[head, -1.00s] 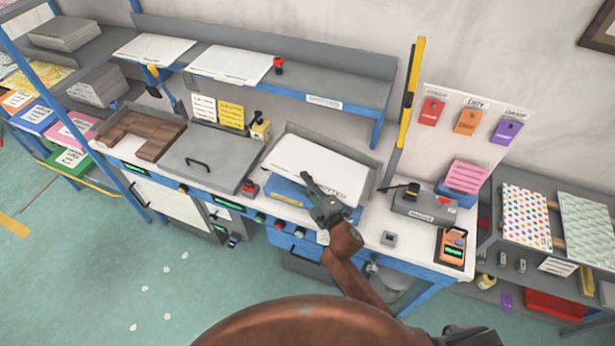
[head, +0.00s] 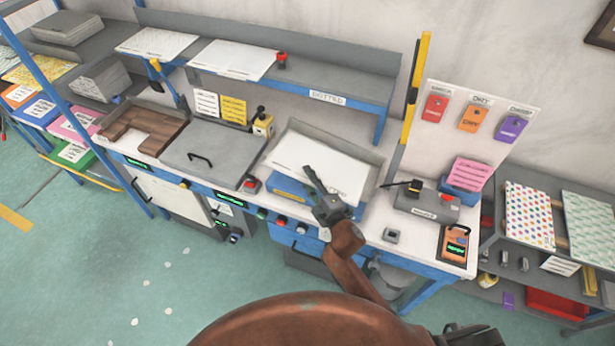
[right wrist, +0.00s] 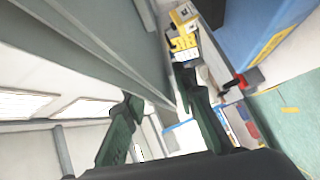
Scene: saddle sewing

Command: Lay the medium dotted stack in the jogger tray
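The jogger tray (head: 372,172) has grey walls, stands tilted on a blue base at the bench's middle, and shows a white surface; I cannot tell if that is paper. Two white stacks (head: 157,43) (head: 232,58) lie on the raised shelf, whose edge label reads DOTTED; no dots are discernible on them. My right gripper (head: 326,190) is in front of the tray's lower front edge and hides part of it. In the right wrist view its two dark green fingers (right wrist: 165,115) are apart, with nothing visible between them. My left gripper is not seen.
A grey lidded box (head: 213,155) and a brown wooden block tray (head: 145,128) stand left of the jogger. A grey device (head: 425,203) and an orange device (head: 455,243) stand to its right. A side rack holds a colourful dotted sheet stack (head: 528,213) and a greenish one (head: 590,225).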

